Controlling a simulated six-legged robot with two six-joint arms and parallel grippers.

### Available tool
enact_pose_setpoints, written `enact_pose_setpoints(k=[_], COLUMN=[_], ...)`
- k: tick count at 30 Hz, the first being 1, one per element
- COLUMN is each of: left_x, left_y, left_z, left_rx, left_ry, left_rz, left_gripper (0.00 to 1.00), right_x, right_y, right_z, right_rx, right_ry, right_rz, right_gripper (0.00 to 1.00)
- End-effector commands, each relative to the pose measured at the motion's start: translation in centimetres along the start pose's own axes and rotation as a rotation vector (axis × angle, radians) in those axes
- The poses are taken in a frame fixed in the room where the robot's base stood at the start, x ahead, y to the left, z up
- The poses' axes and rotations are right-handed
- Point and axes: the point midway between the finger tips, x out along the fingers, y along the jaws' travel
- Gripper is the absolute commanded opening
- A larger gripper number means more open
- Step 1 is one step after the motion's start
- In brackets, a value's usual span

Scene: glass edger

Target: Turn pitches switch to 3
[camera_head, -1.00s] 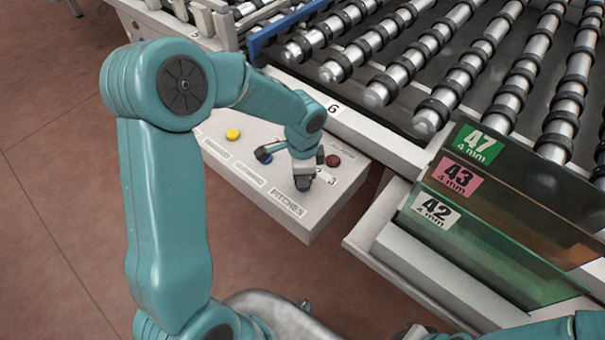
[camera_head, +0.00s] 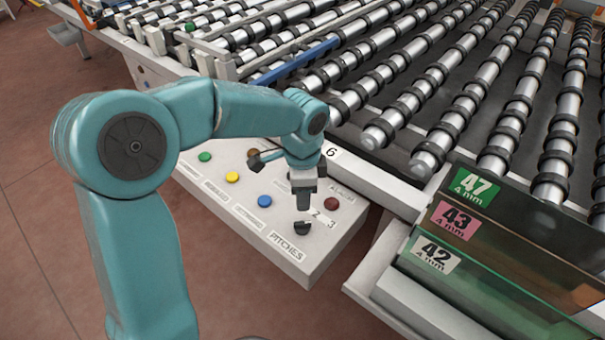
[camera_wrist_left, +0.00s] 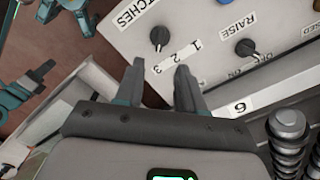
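The pitches switch (camera_head: 302,228) is a small dark knob on the near end of the pale control panel, beside the PITCHES label. In the left wrist view the knob (camera_wrist_left: 159,37) stands just beyond my fingertips. Its pale mark seems to point toward the 3, though it is small. My left gripper (camera_head: 303,206) is just above the knob, apart from it. The wrist view shows its two fingers (camera_wrist_left: 160,72) spread with nothing between them. A teal part with dark fingers, likely my right gripper (camera_wrist_left: 35,80), shows at the left of the wrist view.
The panel (camera_head: 240,212) also bears green, yellow, blue and dark red buttons (camera_head: 331,203). A second knob (camera_wrist_left: 246,48) is by RAISE. The roller conveyor (camera_head: 440,130) lies behind. Glass panes (camera_head: 510,240) labelled 47, 43 and 42 stand at right.

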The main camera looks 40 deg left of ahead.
Motion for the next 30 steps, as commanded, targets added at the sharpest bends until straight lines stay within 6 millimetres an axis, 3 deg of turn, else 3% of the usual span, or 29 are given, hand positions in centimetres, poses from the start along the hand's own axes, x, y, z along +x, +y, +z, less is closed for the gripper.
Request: enact_pose_setpoints(k=[3,9,30], left_x=[-2.8,-5.4,-5.9], left_y=[-0.1,0.0,0.0], left_z=[-0.1,-0.1,0.0], left_rx=[0.000,0.001,0.000], left_ry=[0.003,0.001,0.000], left_rz=[-0.004,-0.001,0.000], left_gripper=[0.38,0.38,0.38], right_x=[-0.2,-0.3,-0.3], right_y=[-0.1,-0.1,-0.1], right_z=[0.0,0.0,0.0], right_rx=[0.000,0.000,0.000], right_ry=[0.000,0.000,0.000], right_rz=[0.000,0.000,0.000], right_gripper=[0.00,0.00,0.00])
